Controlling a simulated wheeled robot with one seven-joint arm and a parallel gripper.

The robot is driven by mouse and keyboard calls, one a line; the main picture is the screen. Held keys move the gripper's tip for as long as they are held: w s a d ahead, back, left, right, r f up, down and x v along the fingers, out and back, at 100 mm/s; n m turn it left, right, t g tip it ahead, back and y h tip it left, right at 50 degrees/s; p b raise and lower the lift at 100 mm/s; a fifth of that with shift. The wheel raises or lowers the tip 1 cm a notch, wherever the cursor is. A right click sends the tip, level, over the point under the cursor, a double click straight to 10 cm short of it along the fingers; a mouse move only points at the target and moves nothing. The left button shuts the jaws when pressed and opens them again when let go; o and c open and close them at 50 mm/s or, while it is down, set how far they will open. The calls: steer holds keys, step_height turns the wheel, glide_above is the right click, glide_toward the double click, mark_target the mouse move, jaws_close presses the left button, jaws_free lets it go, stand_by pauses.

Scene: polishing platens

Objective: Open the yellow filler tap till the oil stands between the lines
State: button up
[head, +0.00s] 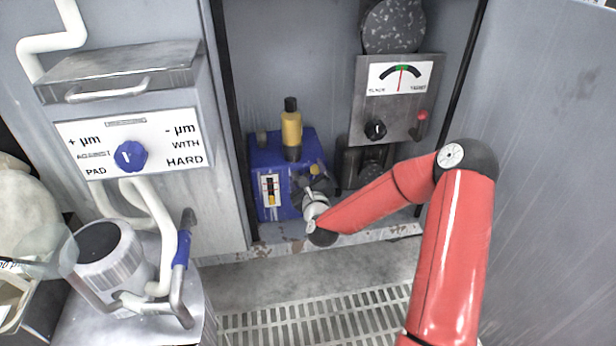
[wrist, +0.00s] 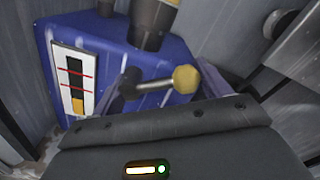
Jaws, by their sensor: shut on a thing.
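The blue oil tank (head: 285,152) stands inside the open cabinet; it also fills the upper left of the wrist view (wrist: 108,45). Its white-framed sight glass (wrist: 75,78) has two red lines. The amber oil (wrist: 78,105) stands low, with its top below the lower red line. The yellow-knobbed filler tap (wrist: 186,79) has a metal lever that points right in the wrist view. My gripper (wrist: 165,82) is at the tap with a finger on either side, shut on it. In the head view my gripper (head: 316,188) hides part of the tank's right side.
A yellow bottle with a black cap (head: 291,128) stands upright on the tank. A gauge panel (head: 398,98) with a black knob and red lever is to the right. The cabinet's side edges are close. A grated floor (head: 310,322) lies in front; a pad-control panel (head: 130,143) is left.

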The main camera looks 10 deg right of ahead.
steer(key=shift+a, duration=0.1)
stand_by(0.3)
steer(key=o, duration=1.3)
steer(key=shift+c, duration=0.2)
steer(key=s, duration=0.7)
steer(key=shift+s, duration=0.4)
steer(key=shift+p, duration=0.3)
